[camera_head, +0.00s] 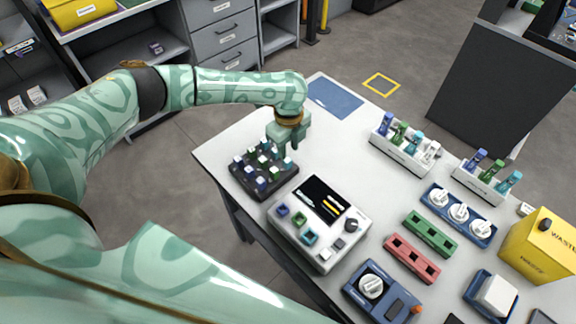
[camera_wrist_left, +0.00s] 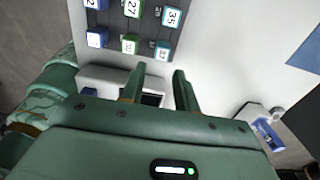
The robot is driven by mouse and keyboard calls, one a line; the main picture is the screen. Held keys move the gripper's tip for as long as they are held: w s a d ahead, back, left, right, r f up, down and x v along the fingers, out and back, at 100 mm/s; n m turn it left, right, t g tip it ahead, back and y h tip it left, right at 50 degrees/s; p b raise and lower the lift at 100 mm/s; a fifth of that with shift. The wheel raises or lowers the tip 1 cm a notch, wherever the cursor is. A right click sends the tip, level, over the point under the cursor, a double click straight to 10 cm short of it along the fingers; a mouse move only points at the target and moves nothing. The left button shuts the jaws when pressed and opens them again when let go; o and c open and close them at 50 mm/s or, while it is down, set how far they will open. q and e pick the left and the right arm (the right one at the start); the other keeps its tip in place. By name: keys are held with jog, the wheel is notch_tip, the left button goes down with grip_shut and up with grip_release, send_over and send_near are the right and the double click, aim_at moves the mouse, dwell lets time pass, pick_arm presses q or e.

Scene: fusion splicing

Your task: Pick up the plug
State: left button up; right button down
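The plugs are small blue, green and teal cubes with white tops, standing in rows in a dark tray (camera_head: 250,185) at the table's left edge. In the left wrist view, a teal plug numbered 35 (camera_wrist_left: 171,16) and a green plug numbered 27 (camera_wrist_left: 131,7) show near the top. My left gripper (camera_head: 284,147) is above the tray's far right corner, pointing down. In the left wrist view its two fingers (camera_wrist_left: 158,75) are apart with nothing held between them. The plugs in the nearest row lie just beyond the fingertips. My right gripper is out of view.
A white device with a dark screen (camera_head: 318,223) stands close beside the tray. Racks with coloured pieces (camera_head: 405,148), a green block (camera_head: 430,234), a red block (camera_head: 412,259) and a yellow bin (camera_head: 540,250) stand to the right. The white table between them is partly clear.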

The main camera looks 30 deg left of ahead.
aim_at(287, 160)
pick_arm(q)
jog(key=f, duration=0.2)
jog(key=f+b, duration=0.1)
jog(key=f, duration=0.1)
jog(key=f+b, duration=0.1)
jog(key=f, duration=0.2)
jog(key=shift+w+a, duration=0.2)
jog(key=shift+a, duration=0.15)
jog(key=c, duration=0.6)
